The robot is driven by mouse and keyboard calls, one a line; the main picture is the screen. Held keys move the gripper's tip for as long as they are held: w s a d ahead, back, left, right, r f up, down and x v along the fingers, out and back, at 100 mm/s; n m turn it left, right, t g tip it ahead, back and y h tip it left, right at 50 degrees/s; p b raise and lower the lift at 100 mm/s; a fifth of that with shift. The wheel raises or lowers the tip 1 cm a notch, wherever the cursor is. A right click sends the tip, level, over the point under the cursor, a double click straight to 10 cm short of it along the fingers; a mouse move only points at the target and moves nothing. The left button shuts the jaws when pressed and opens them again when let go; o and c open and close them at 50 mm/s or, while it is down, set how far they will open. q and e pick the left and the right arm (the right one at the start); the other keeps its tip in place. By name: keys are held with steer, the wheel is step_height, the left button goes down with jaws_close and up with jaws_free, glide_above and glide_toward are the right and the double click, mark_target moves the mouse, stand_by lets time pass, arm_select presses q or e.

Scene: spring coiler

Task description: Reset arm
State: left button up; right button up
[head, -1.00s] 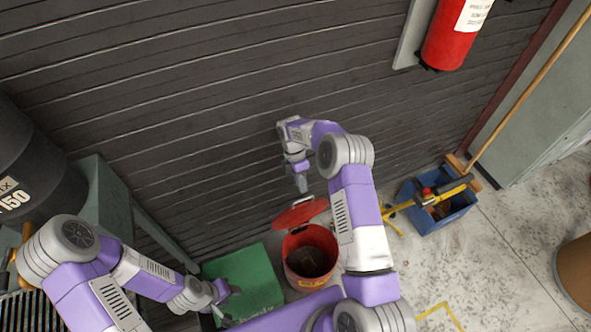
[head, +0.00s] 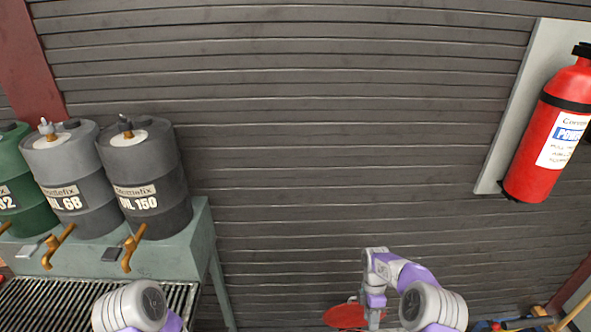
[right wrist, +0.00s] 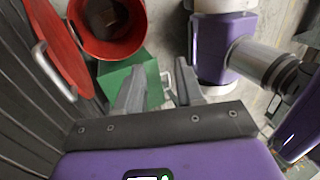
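My right gripper (head: 374,318) hangs down at the bottom of the head view, in front of the slatted wall and beside a red lid (head: 340,316). In the right wrist view its two fingers (right wrist: 160,78) stand apart with nothing between them. Beyond them are a red bin (right wrist: 128,40), its raised red lid (right wrist: 62,45) with a metal handle, and a green box (right wrist: 153,80). Of my left arm, only a grey and purple joint shows at the bottom left of the head view. My left gripper is out of view.
A grey-green stand (head: 180,255) at left carries green and dark drums (head: 150,180) with brass taps over a grate (head: 30,302). A red fire extinguisher (head: 545,135) hangs on the wall at right. The dark slatted wall (head: 330,140) between is bare.

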steer(key=s+a+f+m+t+y+p, duration=0.1)
steer(key=s+a+f+m+t+y, duration=0.15)
steer(key=s+a+f+m, duration=0.65)
arm_select(q)
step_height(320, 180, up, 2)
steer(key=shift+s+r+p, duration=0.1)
steer(key=shift+p, duration=0.45)
arm_select(e)
steer(key=s+a+r+m+t+y, duration=0.1)
steer(key=s+a+m, duration=0.1)
steer(key=s+m, duration=0.4)
steer(key=s+a+r+m+t, duration=0.1)
steer(key=s+a+r+m, duration=0.1)
steer(key=s+m, duration=0.4)
steer(key=s, duration=0.4)
steer(key=shift+s+a+r+y, duration=0.15)
steer(key=shift+a+y, duration=0.2)
steer(key=shift+a, duration=0.05)
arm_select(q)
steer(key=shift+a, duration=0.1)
arm_select(e)
steer(key=shift+a, duration=0.15)
